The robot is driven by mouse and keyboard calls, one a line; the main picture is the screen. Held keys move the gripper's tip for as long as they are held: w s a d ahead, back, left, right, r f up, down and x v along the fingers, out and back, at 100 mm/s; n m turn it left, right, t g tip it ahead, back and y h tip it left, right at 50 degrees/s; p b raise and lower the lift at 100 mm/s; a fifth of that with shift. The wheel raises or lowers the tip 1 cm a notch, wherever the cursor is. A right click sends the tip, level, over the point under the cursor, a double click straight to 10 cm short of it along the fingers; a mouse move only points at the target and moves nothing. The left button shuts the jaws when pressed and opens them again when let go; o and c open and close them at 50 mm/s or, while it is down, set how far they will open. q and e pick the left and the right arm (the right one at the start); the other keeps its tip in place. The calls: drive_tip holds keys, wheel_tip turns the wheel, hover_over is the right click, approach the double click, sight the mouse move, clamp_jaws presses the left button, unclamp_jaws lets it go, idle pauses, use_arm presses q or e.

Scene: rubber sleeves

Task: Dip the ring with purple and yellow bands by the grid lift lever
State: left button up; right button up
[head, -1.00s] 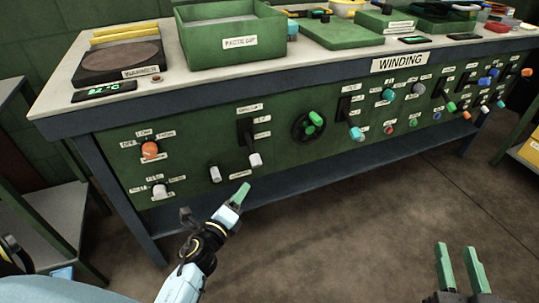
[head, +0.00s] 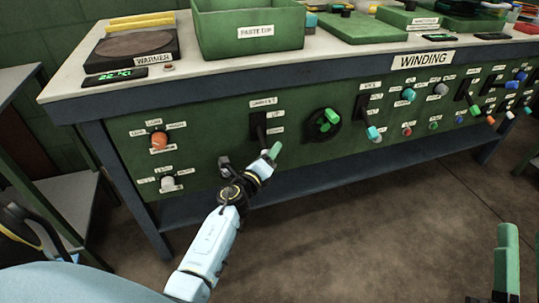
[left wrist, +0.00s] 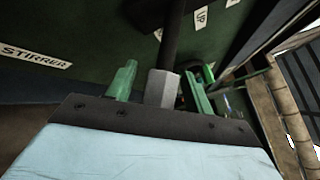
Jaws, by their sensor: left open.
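The lever by the grid lift label is a black arm in a dark slot (head: 258,128) on the green front panel. Its pale grey knob (left wrist: 162,88) shows in the left wrist view, between the green fingers of my left gripper (left wrist: 160,85). The fingers are open, with a gap visible on the right side of the knob. In the head view my left gripper (head: 272,152) covers the knob. A green box labelled paste dip (head: 250,35) stands on the bench above. I cannot make out the purple and yellow ring. My right gripper (head: 507,262) is partly cut off at the lower right.
A green round knob (head: 328,120) sits right of the lever. An orange knob (head: 158,140) and a white knob (head: 168,184) are at left. More knobs and levers line the panel at right. The warmer (head: 135,55) is on the bench at left.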

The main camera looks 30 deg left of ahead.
use_arm(q)
drive_tip(key=shift+w, duration=0.35)
drive_tip(key=shift+c, duration=0.4)
clamp_jaws()
